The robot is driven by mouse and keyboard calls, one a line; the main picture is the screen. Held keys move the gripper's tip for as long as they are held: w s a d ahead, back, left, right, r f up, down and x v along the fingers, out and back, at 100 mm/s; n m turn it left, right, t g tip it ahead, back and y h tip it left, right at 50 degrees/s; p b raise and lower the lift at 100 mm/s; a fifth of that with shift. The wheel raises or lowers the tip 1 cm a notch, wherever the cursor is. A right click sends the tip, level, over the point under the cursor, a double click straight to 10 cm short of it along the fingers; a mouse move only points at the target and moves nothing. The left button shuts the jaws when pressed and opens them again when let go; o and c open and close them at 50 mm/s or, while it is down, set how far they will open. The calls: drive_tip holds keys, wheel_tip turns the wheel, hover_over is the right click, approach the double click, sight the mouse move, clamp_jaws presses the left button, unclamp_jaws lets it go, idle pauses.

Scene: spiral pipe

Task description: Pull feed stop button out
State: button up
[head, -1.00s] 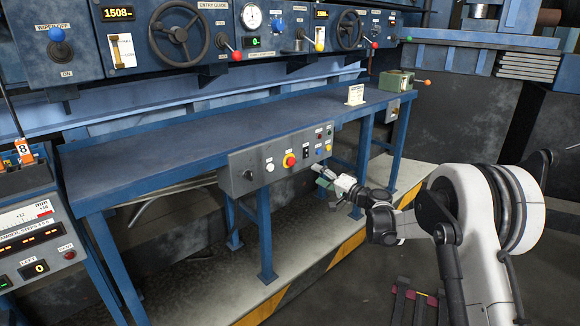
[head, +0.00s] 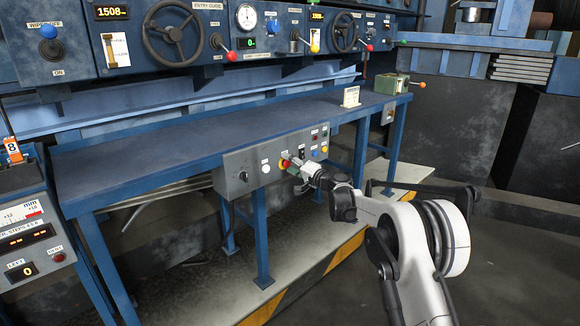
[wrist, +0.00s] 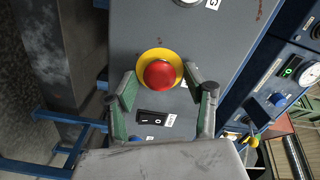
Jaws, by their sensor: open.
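The red mushroom button with a yellow collar (wrist: 159,75) sits on the grey control panel, straight ahead in the wrist view. In the head view the red button (head: 284,163) shows just left of my gripper tip. My gripper (wrist: 167,85) is open, with one finger on each side of the button's lower part. I cannot tell whether the fingers touch it. In the head view my gripper (head: 292,167) is at the front of the panel, and its fingers are too small to make out. The button's own label cannot be read.
The grey panel (head: 238,180) hangs on the blue bench's front edge. It carries a white button (head: 265,169), a black knob (head: 243,176) and small lamps. A black rocker switch (wrist: 153,116) lies below the red button in the wrist view. Blue bench legs (head: 260,240) stand beneath.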

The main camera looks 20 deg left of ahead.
drive_tip(key=shift+c, duration=0.2)
clamp_jaws()
drive_tip(key=shift+d, duration=0.1)
drive_tip(key=shift+s+d, duration=0.1)
drive_tip(key=shift+d, duration=0.1)
drive_tip(key=shift+o, duration=0.2)
unclamp_jaws()
drive_tip(key=shift+d, duration=0.1)
